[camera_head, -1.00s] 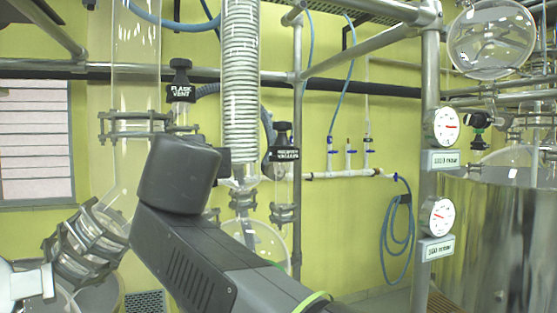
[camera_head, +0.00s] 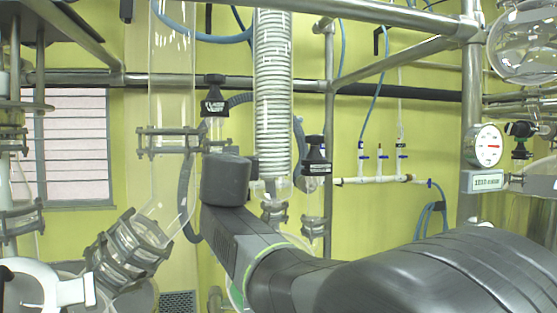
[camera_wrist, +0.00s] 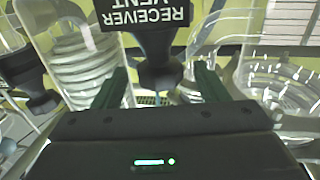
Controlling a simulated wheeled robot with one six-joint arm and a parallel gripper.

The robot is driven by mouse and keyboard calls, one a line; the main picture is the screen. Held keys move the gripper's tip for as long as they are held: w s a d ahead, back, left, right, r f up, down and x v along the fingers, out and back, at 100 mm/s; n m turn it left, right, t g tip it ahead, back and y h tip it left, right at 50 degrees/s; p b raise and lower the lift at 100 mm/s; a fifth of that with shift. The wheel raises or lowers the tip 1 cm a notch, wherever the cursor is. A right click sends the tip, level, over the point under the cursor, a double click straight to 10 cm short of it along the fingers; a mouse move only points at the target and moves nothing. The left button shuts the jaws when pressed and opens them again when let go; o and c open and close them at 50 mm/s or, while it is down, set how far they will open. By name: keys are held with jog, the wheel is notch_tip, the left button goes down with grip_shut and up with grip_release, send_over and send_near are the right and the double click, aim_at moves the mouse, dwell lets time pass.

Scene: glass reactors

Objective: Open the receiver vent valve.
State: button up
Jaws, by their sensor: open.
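My gripper (camera_wrist: 160,85) is open, with one finger on each side of the knob in the picture. I cannot tell whether the fingers touch it or how deep it sits between them. In the head view the fingers are hidden behind my arm.
A wide glass tube (camera_head: 172,60) with metal clamps is further left. Steel rails and an upright post (camera_head: 328,120) stand close by. A gauge (camera_head: 487,146) is at the right.

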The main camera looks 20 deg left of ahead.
jog(key=shift+w+a, duration=0.15)
jog(key=shift+w, duration=0.3)
jog(key=c, duration=1)
jog(key=shift+f+n+g+y, duration=0.1)
jog(key=shift+n+g+y, duration=0.25)
jog(key=shift+y, duration=0.25)
jog(key=shift+w+n+g+y+p, duration=0.1)
jog(key=shift+n+g+y+p, duration=0.3)
jog(key=shift+n+y, duration=0.1)
jog(key=n+y+p, duration=0.1)
jog(key=p, duration=0.1)
jog(key=g+y+p, duration=0.1)
jog(key=p, duration=0.1)
jog(key=n+g+y+p, duration=0.1)
jog(key=p, duration=0.1)
jog(key=shift+w+d+r+n+g+p, duration=0.15)
jog(key=shift+d+r+n+g+p, duration=0.1)
jog(key=shift+d+r+n+p, duration=0.15)
jog(key=shift+w+d+f+n+g+y, duration=0.1)
jog(key=shift+f+n+g+y, duration=0.1)
jog(key=shift+n+g+y, duration=1.25)
jog(key=shift+g+y, duration=0.15)
jog(key=shift+g, duration=0.1)
